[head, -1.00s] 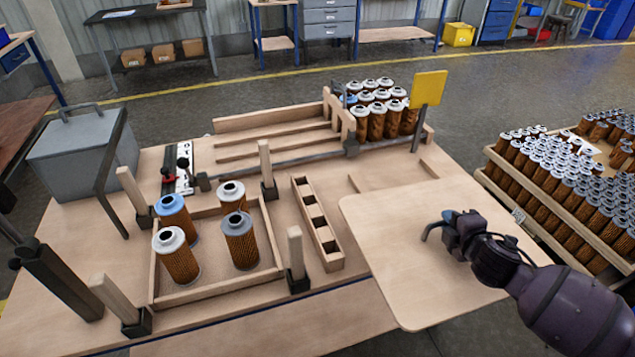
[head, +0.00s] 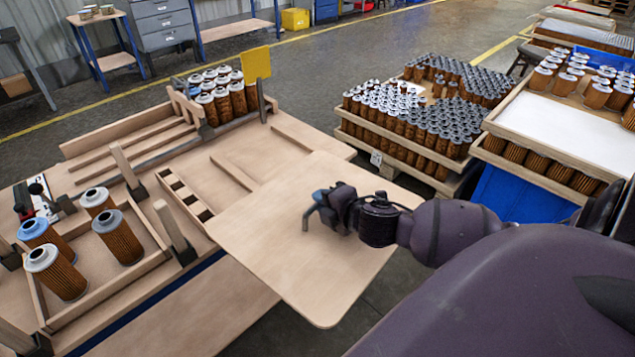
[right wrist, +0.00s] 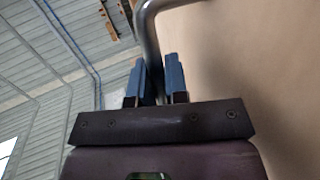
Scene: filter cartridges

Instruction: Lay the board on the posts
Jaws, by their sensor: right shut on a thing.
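The board (head: 290,265) is a pale wooden sheet with rounded corners, over the right front part of the workbench in the head view. My right gripper (head: 314,207) is at the board's upper face. In the right wrist view its blue fingers (right wrist: 160,82) are closed around a bent grey handle (right wrist: 149,35) beside the board's face (right wrist: 240,70). The wooden posts stand in dark feet around a shallow tray (head: 135,268); two show clearly, a far post (head: 123,163) and a nearer post (head: 168,222). Nothing lies on these two. My left gripper is out of view.
Several filter cartridges (head: 117,238) stand in the tray, rising near the post tops. A slotted wooden block (head: 184,196) lies between tray and board. A yellow sign (head: 257,63) and more cartridges (head: 221,98) stand behind. A loaded pallet (head: 395,163) is at the right.

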